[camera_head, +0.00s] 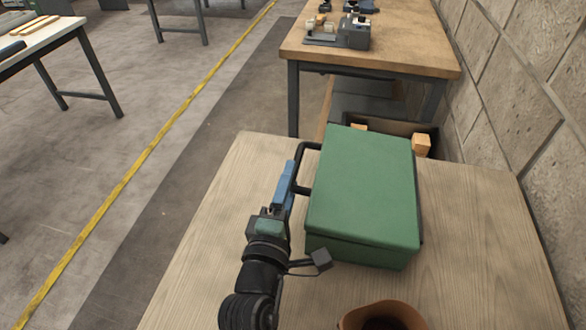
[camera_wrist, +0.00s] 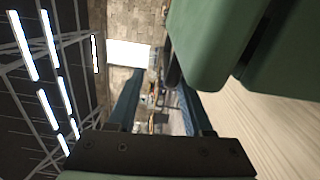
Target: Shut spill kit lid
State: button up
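The green spill kit (camera_head: 357,252) stands on the light wooden table, with its green lid (camera_head: 365,185) lying over the top. In the wrist view a dark gap shows between the lid (camera_wrist: 208,45) and the body (camera_wrist: 290,65), so the lid looks not fully flush; how far it is raised is hard to tell. A black bar handle (camera_head: 303,168) sticks out on the left side. My gripper (camera_head: 288,178) is beside the handle on its left, fingers pointing away from me. In the wrist view my gripper (camera_wrist: 160,92) has its blue fingers apart, with nothing clearly held between them.
A brown round container (camera_head: 383,316) stands at the table's near edge. A block wall (camera_head: 515,90) rises on the right.

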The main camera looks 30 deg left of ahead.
jog(key=shift+v, duration=1.95)
